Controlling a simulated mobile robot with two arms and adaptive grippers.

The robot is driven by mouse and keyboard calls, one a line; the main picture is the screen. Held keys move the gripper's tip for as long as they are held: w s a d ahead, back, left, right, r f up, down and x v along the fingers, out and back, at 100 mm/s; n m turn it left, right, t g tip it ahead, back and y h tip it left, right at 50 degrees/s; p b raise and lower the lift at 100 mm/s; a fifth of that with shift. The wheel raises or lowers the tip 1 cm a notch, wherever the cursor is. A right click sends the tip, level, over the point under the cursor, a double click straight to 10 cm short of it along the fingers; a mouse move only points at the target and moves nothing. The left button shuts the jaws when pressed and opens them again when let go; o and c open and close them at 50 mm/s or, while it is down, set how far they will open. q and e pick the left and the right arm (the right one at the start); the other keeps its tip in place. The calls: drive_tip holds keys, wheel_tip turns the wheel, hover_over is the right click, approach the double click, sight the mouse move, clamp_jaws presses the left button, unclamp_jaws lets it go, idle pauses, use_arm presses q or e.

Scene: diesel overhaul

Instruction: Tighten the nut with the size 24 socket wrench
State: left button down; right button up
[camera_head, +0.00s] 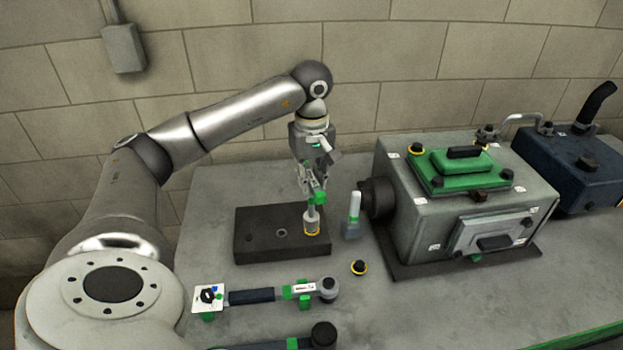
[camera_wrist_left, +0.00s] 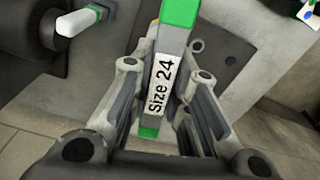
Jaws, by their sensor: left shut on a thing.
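The size 24 socket wrench (camera_head: 311,215) stands about upright over the right part of a dark block (camera_head: 253,240). It has a pale socket with a yellow ring at its lower end and a green upper part. My left gripper (camera_head: 313,188) is shut on it from above. In the left wrist view its "Size 24" label (camera_wrist_left: 161,82) shows between the fingers of my left gripper (camera_wrist_left: 158,110). I cannot tell whether the socket touches the block or sits in it. No nut is clearly identifiable. My right gripper is not in view.
A bottle with a pale top (camera_head: 353,213) stands just right of the block. A large grey machine (camera_head: 440,220) fills the right. The table's left strip is clear.

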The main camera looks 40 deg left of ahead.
use_arm(q)
drive_tip(key=n, duration=0.3)
drive_tip(key=shift+n, duration=0.3)
drive_tip(key=n, duration=0.4)
drive_tip(key=shift+p, duration=0.4)
drive_tip(key=n, duration=0.3)
drive_tip(key=n+p, duration=0.1)
drive_tip(key=n, duration=1)
drive_tip(key=shift+p, duration=0.4)
drive_tip(key=n+p, duration=0.1)
drive_tip(key=n, duration=0.5)
idle(0.4)
